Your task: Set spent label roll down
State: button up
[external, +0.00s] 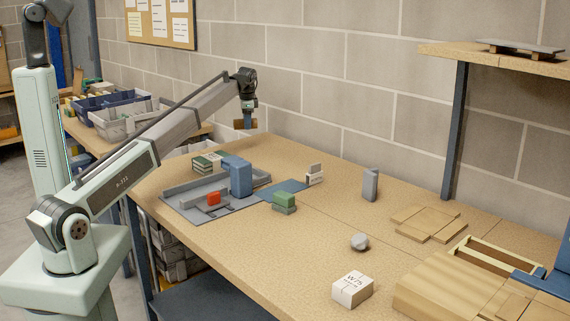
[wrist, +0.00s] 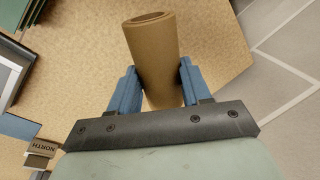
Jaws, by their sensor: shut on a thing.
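The spent label roll (wrist: 153,58) is a brown hollow cardboard tube. In the wrist view it stands between the two blue fingers of my gripper (wrist: 158,85), which is shut on it. In the external view my gripper (external: 245,122) is at the far end of the arm, over the back left part of the workbench, and the roll (external: 240,124) shows as a small brown piece at the fingers. The roll appears to be held above the bench top (external: 310,225). The wrist view shows bench surface and the bench edge beneath it.
A grey tray fixture (external: 190,195) with a blue block (external: 238,177) stands on the bench's left part. A green-topped block (external: 284,201), a small card holder (external: 315,175), a grey upright block (external: 370,184) and a white box (external: 352,289) stand farther right. Bare bench lies between them.

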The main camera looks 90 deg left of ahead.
jog(key=w+d+m, duration=0.2)
jog(key=w+d, duration=1.1)
jog(key=w, duration=0.1)
jog(key=shift+m, duration=0.3)
jog(key=shift+s+d+f, duration=0.1)
jog(key=shift+d+f, duration=0.35)
jog(key=shift+f, duration=1.2)
jog(key=shift+s+d+f, duration=0.1)
jog(key=shift+d+f, duration=0.3)
jog(key=shift+f, duration=1.2)
jog(key=shift+s+d+f, duration=0.1)
jog(key=shift+d+f, duration=0.35)
jog(key=shift+f, duration=1.2)
jog(key=shift+f, duration=0.2)
jog(key=o, duration=1)
jog(key=shift+r, duration=0.1)
jog(key=r, duration=0.4)
jog(key=d+r, duration=0.1)
jog(key=r, duration=0.3)
jog(key=d+r, duration=0.1)
jog(key=r, duration=0.3)
jog(key=shift+d, duration=0.2)
jog(key=shift+o, duration=0.4)
